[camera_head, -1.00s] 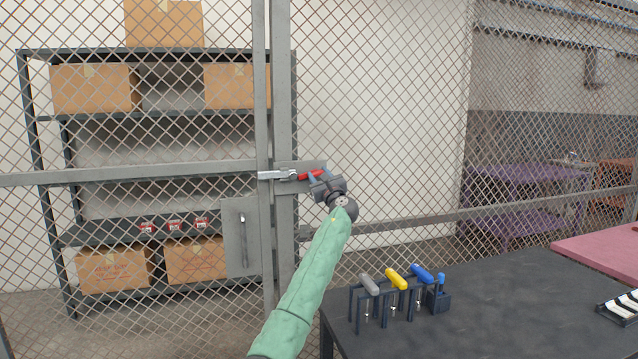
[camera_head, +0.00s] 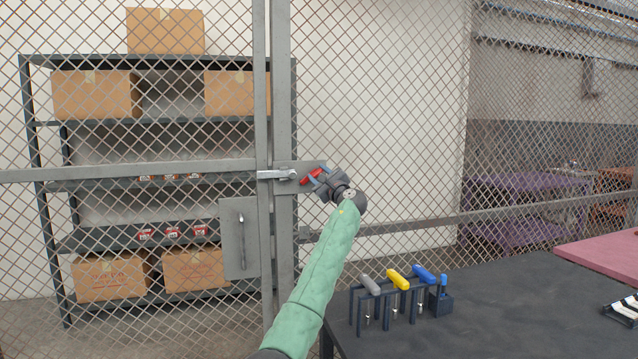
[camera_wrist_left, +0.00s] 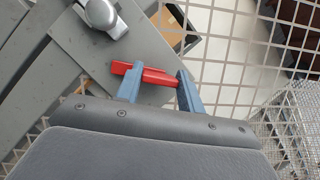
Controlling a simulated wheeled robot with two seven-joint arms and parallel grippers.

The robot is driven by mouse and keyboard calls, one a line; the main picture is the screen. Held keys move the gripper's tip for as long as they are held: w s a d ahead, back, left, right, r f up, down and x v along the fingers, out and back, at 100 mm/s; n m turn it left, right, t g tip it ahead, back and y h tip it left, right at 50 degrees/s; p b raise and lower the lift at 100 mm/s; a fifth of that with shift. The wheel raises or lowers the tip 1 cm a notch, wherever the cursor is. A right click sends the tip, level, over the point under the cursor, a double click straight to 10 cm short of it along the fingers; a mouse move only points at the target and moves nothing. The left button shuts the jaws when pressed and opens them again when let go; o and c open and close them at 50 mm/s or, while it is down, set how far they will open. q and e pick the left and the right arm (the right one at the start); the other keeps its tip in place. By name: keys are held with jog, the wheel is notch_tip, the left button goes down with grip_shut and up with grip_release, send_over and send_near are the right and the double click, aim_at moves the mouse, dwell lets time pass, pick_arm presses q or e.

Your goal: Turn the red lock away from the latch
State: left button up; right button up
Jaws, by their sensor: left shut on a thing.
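The red lock (camera_head: 311,176) is on the grey plate of the mesh gate, just right of the silver latch (camera_head: 278,175). In the left wrist view the red lock (camera_wrist_left: 148,75) lies between the two blue fingers, and the rounded latch end (camera_wrist_left: 101,14) is apart from it at the upper left. My left gripper (camera_head: 318,177) is shut on the red lock; it also shows in the left wrist view (camera_wrist_left: 160,85). In the head view the fingers partly cover the lock. My right gripper is not in view.
A black table (camera_head: 480,310) at the lower right holds a tool rack with grey, yellow and blue handles (camera_head: 398,279). The mesh fence (camera_head: 380,120) spans the view. A shelf with cardboard boxes (camera_head: 95,95) stands behind it.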

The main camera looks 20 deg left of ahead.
pick_arm(q)
jog(key=shift+d+n+g+h+b, duration=0.15)
jog(key=shift+n+g+b, duration=0.5)
jog(key=shift+n, duration=1.3)
jog(key=shift+a+n+g+h+b, duration=0.1)
jog(key=shift+n+g+h+b, duration=0.15)
jog(key=shift+n+g, duration=1.15)
jog(key=shift+d+n+g+h+b, duration=0.1)
jog(key=shift+n+g+b, duration=0.3)
jog(key=shift+n, duration=2.05)
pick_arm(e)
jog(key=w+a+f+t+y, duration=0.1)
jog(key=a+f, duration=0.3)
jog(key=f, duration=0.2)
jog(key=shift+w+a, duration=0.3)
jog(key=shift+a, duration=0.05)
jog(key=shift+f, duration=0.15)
pick_arm(q)
jog(key=o, duration=1)
jog(key=b+v, duration=0.2)
jog(key=v, duration=0.5)
jog(key=shift+s+d, duration=0.2)
jog(key=shift+s, duration=0.1)
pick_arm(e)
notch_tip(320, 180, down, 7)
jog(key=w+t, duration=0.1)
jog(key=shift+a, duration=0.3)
